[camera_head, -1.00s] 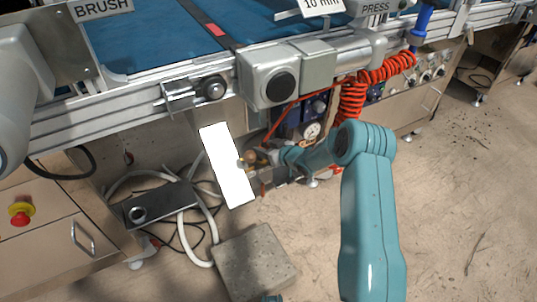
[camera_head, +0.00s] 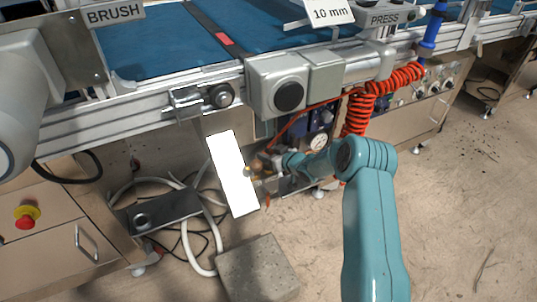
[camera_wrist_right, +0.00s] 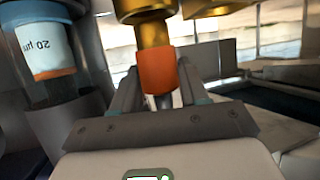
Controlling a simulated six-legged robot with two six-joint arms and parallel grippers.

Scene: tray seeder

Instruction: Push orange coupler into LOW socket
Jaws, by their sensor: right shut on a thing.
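In the right wrist view the orange coupler (camera_wrist_right: 157,71) stands between the fingers of my right gripper (camera_wrist_right: 160,88), which is shut on it. Its top end meets a brass fitting (camera_wrist_right: 150,28); I cannot tell whether it is seated there. A second brass fitting (camera_wrist_right: 205,6) sits to its right. No LOW label is readable, so I cannot tell which socket is LOW. In the head view my right gripper (camera_head: 268,175) is under the conveyor, beside a blank white panel (camera_head: 232,173). My left gripper is not in view.
A filter bowl (camera_wrist_right: 38,45) marked 20 µm stands left of the gripper. A pressure gauge (camera_head: 318,143) and a coiled red hose (camera_head: 360,108) are close to my right arm. A concrete block (camera_head: 257,268) and a dark box (camera_head: 165,212) with loose hoses lie on the floor.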

